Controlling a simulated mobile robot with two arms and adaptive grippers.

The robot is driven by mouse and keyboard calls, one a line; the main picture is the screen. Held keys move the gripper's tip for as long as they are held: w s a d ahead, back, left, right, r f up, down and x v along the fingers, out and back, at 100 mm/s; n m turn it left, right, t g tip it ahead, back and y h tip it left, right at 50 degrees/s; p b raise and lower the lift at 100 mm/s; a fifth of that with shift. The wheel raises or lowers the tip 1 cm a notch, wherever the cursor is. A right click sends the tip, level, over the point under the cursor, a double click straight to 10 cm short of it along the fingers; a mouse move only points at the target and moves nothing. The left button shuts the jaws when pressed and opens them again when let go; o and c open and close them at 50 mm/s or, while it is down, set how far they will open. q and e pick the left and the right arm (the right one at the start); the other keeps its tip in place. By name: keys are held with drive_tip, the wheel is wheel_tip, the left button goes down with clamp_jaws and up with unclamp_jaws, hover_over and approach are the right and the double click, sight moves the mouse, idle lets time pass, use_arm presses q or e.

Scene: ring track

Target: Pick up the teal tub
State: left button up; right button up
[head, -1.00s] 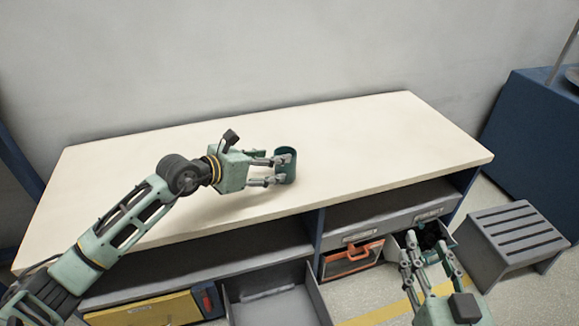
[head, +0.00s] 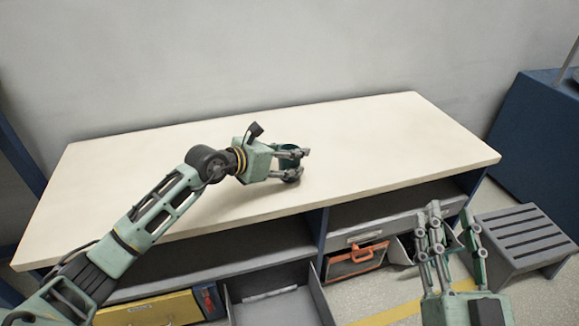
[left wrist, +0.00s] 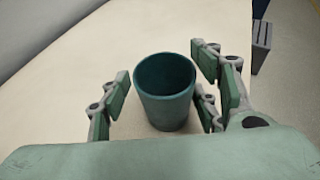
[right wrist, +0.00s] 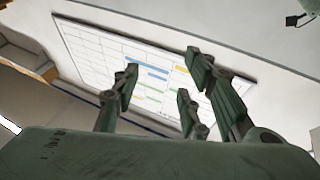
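The teal tub (left wrist: 166,100) stands upright on the cream worktop (head: 400,140), its open mouth facing up. It also shows in the head view (head: 289,160), partly hidden behind my left fingers. My left gripper (head: 298,163) is open, with its fingers on both sides of the tub. In the left wrist view the tub sits between the fingers (left wrist: 165,92), with a gap on the left and the right-hand fingers close to it. My right gripper (head: 447,235) is open and empty, in front of the bench on the right.
Below the worktop are an open grey drawer (head: 272,303), a yellow case (head: 150,312) and an orange-trimmed box (head: 355,262). A grey slatted step stool (head: 525,235) stands at the right, near a blue cabinet (head: 540,135). The worktop is otherwise clear.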

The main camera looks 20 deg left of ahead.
use_arm(q)
drive_tip(key=c, duration=0.9)
drive_tip(key=shift+c, duration=0.2)
